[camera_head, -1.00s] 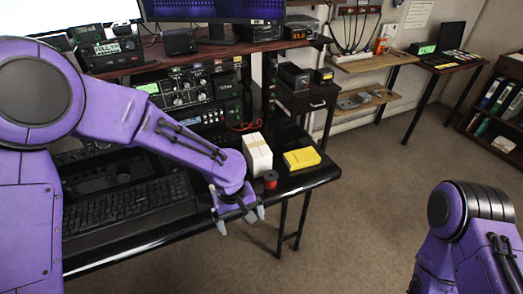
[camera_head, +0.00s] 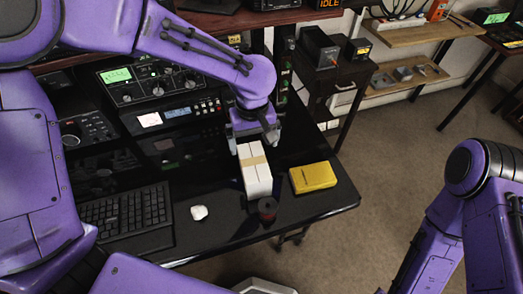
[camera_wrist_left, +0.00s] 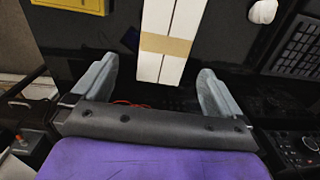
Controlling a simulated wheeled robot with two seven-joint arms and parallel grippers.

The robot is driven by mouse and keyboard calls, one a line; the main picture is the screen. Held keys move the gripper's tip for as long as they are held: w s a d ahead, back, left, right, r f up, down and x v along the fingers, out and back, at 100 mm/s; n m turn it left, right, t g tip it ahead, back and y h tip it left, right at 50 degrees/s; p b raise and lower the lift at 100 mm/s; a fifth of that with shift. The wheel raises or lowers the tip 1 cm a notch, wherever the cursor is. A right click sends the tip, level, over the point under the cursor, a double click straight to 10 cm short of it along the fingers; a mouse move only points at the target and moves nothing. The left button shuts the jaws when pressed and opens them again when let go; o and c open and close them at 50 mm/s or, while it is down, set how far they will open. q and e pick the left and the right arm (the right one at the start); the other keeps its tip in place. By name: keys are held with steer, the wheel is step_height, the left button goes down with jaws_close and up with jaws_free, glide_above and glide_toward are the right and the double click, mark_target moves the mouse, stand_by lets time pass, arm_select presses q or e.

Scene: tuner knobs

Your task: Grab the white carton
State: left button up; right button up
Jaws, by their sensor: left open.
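The white carton (camera_head: 254,172) stands on the black desk, with a tan band around it. My left gripper (camera_head: 255,141) is at the carton's far end, seen from the head. In the left wrist view the white carton (camera_wrist_left: 168,42) lies ahead of and between the two open fingers of the left gripper (camera_wrist_left: 157,85), with a gap to each finger. I cannot tell how high the fingers are against the carton. My right arm shows at the right of the head view, but its gripper is not seen.
A white mouse (camera_head: 199,212) and a keyboard (camera_head: 125,214) lie to the left. Radio equipment (camera_head: 150,83) stands behind on the desk.

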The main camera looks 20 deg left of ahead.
mark_target(253, 163)
arm_select(q)
steer(key=f, duration=0.3)
steer(key=shift+s+f, duration=0.1)
steer(key=shift+s, duration=0.25)
steer(key=shift+s+d+f, duration=0.1)
steer(key=shift+s+f, duration=0.55)
steer(key=shift+s, duration=0.1)
steer(key=f, duration=0.3)
steer(key=w+f, duration=0.1)
steer(key=f, duration=0.1)
steer(key=shift+f, duration=0.25)
steer(key=shift+s+r, duration=0.1)
steer(key=shift+s, duration=0.15)
steer(key=c, duration=1)
arm_select(e)
steer(key=shift+s+r, duration=0.1)
steer(key=shift+s, duration=0.45)
